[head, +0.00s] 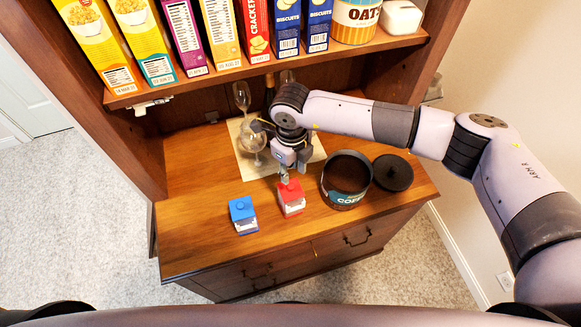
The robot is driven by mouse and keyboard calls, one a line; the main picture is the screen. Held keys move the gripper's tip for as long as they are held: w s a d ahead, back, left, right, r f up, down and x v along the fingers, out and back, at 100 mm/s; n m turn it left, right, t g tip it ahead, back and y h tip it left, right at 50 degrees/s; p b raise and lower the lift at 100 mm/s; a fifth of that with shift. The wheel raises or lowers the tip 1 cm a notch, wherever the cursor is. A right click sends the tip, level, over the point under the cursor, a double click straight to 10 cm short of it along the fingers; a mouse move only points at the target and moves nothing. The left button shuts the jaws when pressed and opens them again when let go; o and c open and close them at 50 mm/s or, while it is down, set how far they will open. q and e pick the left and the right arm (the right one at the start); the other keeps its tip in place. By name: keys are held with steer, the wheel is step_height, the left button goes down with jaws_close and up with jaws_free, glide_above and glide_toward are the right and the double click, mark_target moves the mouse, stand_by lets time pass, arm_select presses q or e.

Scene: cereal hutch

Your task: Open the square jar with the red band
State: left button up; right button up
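The square jar with the red band (291,199) stands on the wooden counter, near its front edge, with its red lid on top. A similar square jar with a blue band (243,216) stands to its left, with a blue lid and knob. My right gripper (285,178) points down directly over the red lid, its fingertips at or just above the lid. The fingertips are small and partly hide the lid's knob, so I cannot tell whether they are open, shut or touching it. My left gripper is not in view.
An open coffee canister (345,181) stands right of the red jar, with a black lid (393,173) beside it. Wine glasses (252,142) stand behind on a pale mat (247,168). The shelf (232,76) above holds cereal boxes. The counter's left part is clear.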

mark_target(291, 186)
steer(key=shift+f+b, duration=1.05)
steer(key=shift+f, duration=1.2)
steer(key=shift+f, duration=0.15)
steer(key=shift+f+b, duration=1.5)
steer(key=shift+b, duration=0.2)
steer(key=shift+r, duration=0.1)
steer(key=shift+r, duration=0.1)
steer(key=shift+c, duration=0.4)
jaws_close()
